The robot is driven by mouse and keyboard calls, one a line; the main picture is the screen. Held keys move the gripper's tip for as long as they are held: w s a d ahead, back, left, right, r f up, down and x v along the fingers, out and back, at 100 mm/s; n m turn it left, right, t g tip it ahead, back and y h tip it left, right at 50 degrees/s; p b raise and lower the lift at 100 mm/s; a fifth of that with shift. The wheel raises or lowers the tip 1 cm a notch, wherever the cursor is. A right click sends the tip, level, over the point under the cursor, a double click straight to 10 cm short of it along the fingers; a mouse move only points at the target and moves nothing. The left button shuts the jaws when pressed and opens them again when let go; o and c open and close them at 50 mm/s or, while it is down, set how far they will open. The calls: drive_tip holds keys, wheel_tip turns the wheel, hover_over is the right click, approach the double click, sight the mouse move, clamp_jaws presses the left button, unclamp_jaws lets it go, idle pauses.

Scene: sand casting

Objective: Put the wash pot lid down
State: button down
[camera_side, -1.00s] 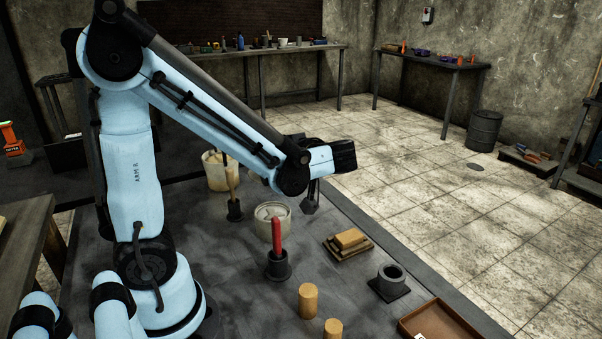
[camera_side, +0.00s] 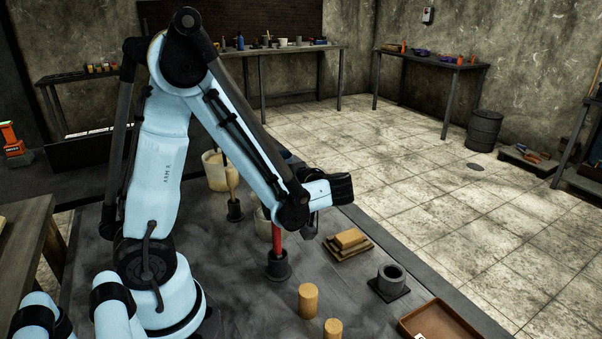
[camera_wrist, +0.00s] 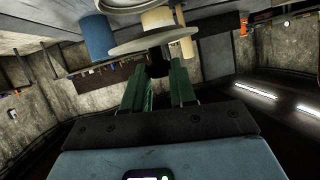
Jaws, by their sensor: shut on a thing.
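The wash pot lid (camera_wrist: 150,42) is a pale, thin disc with a dark knob, seen nearly edge-on in the wrist view. My gripper (camera_wrist: 158,71) has its green fingers shut on the knob, and the lid is held just beyond the fingertips. In the side view my gripper (camera_side: 310,228) is a small dark shape under the wrist, low over the table; the lid cannot be made out there. A pale pot (camera_side: 263,225) stands to the left, partly hidden by my arm. Whether the lid touches any surface cannot be told.
A red handle (camera_side: 278,241) stands upright in a dark holder (camera_side: 279,268) in front of the pot. Wooden blocks (camera_side: 349,238) lie to the right. A dark ring-shaped holder (camera_side: 390,282), tan cylinders (camera_side: 308,300) and a brown tray (camera_side: 446,309) are nearer the camera.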

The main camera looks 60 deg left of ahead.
drive_tip(key=shift+f, duration=2.1)
drive_tip(key=c, duration=0.9)
unclamp_jaws()
drive_tip(key=shift+f, duration=0.1)
drive_tip(key=w+d+r+m+t+h, duration=0.1)
drive_tip(key=d+r+m+t+h, duration=0.1)
drive_tip(key=d+m+t+h, duration=0.2)
drive_tip(key=w+d+r+m+t+h, duration=0.1)
drive_tip(key=d+r+m+t+h, duration=0.2)
drive_tip(key=d+m+h, duration=0.5)
drive_tip(key=d+m+t, duration=0.1)
drive_tip(key=d+m, duration=0.2)
drive_tip(key=m, duration=0.2)
drive_tip(key=shift+d+r+m+t, duration=0.35)
drive_tip(key=shift+m+t, duration=0.05)
drive_tip(key=shift+o, duration=0.4)
drive_tip(key=shift+d+r+m+t+h, duration=0.5)
drive_tip(key=shift+d+m+h, duration=0.1)
drive_tip(key=shift+h, duration=0.1)
